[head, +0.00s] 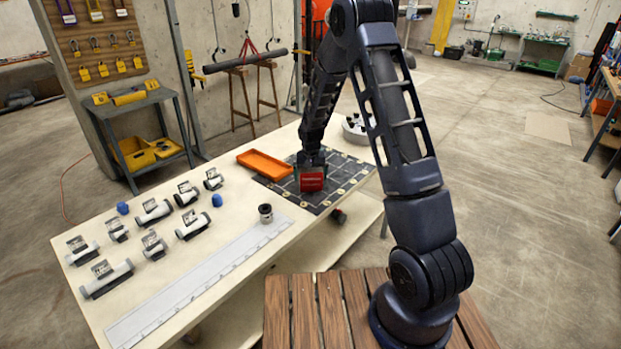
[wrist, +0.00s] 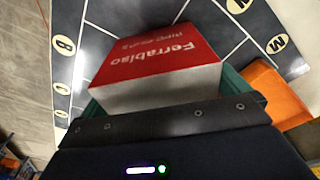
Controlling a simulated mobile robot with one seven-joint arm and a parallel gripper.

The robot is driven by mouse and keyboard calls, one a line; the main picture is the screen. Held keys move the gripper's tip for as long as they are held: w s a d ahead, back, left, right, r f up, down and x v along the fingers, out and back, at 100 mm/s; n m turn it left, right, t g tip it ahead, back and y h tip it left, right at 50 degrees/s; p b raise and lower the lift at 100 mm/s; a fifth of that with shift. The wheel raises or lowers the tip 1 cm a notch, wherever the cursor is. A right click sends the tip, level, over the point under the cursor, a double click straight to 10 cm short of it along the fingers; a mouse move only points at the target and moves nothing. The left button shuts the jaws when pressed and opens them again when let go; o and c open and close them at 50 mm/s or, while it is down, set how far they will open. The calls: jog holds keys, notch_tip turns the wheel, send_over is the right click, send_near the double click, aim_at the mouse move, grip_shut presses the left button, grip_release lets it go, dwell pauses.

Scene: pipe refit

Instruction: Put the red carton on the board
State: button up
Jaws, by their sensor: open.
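The red carton (head: 312,180) is over the dark gridded board (head: 346,176) on the long table. Whether its underside touches the board cannot be told. In the wrist view the carton (wrist: 158,62) shows its red printed face and a pale side. My gripper (head: 311,163) is right at the carton, pointing down from above. Its greenish fingers show at both sides of the carton in the wrist view, and the jaws are open around it. The board (wrist: 113,17), with pale lines and round letter marks, lies beyond the carton.
An orange tray (head: 263,164) lies beside the board at its left. Several grey pipe fittings (head: 154,211) and blue lumps stand on the table's left part. A long pale ruler (head: 205,280) lies along the near edge, with a small dark cylinder (head: 265,213) close by.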

jog(key=r, duration=0.7)
jog(key=s+r, duration=0.1)
jog(key=r, duration=0.3)
jog(key=shift+s+d+r, duration=0.1)
jog(key=shift+s+r, duration=0.05)
jog(key=shift+r, duration=0.1)
jog(key=s+d+r+t, duration=0.1)
jog(key=s+d+r, duration=0.5)
jog(key=s+r, duration=0.3)
jog(key=s+d+r+t, duration=0.1)
jog(key=s+d+r, duration=0.5)
jog(key=r, duration=0.5)
jog(key=s+d+r, duration=0.1)
jog(key=s+d, duration=0.1)
jog(key=s, duration=0.5)
jog(key=s+d+r+t, duration=0.1)
jog(key=s+d+r, duration=0.1)
jog(key=s, duration=0.6)
jog(key=s+d+r, duration=0.1)
jog(key=s+d, duration=0.2)
jog(key=s, duration=0.5)
jog(key=shift+r, duration=0.25)
